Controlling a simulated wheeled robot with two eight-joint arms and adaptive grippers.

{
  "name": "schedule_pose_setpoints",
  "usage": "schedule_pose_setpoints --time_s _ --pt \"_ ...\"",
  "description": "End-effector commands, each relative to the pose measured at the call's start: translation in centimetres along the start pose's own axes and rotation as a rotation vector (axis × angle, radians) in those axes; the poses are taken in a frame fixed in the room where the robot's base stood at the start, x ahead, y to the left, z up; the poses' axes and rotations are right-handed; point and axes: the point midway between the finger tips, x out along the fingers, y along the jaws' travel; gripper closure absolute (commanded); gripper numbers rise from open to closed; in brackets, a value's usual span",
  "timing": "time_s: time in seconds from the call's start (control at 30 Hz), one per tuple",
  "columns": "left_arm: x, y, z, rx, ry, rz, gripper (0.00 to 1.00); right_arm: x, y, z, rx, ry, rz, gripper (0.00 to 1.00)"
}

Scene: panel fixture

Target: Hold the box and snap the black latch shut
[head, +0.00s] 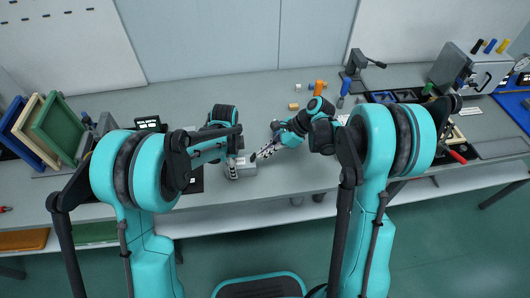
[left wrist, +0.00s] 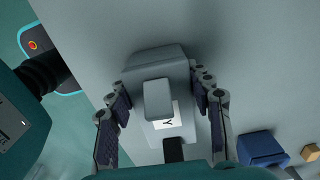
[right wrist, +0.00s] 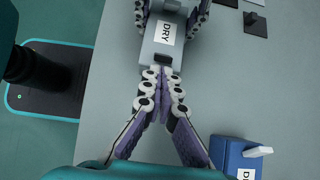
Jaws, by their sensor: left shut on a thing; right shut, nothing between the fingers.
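The grey box (left wrist: 155,62) lies on the bench with a white label, which reads DRY in the right wrist view (right wrist: 166,33). My left gripper (left wrist: 163,108) is shut on the box, one finger along each side; it also shows in the head view (head: 233,167). The black latch (right wrist: 162,60) is at the box's end facing my right gripper, and shows in the left wrist view (left wrist: 173,149). My right gripper (right wrist: 162,74) is shut and empty, its fingertips just short of the latch. Whether they touch, and how far the latch is closed, I cannot tell.
A blue box (right wrist: 232,158) with a white lever stands beside my right gripper. Dark square pieces (right wrist: 255,23) lie beyond the grey box. The bench's front edge (right wrist: 92,85) runs close by.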

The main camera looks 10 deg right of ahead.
Motion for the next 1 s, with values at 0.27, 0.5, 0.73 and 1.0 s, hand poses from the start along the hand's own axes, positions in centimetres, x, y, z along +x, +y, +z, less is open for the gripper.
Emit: schedule_pose_setpoints --time_s 0.27,0.5,0.73,1.0 --pt "0.0 0.0 0.0 0.0 0.0 -0.001 0.94 0.0 0.0 0.4 0.0 0.051 0.002 1.0" --pt "0.0 0.0 0.0 0.0 0.0 -0.001 0.94 -0.1 0.0 0.6 -0.001 0.091 0.001 1.0" --pt "0.0 0.0 0.0 0.0 0.0 -0.001 0.94 0.0 0.0 0.8 -0.001 0.136 0.003 1.0" --pt "0.0 0.0 0.0 0.0 0.0 -0.001 0.94 0.0 0.0 1.3 -0.002 0.208 0.002 1.0"
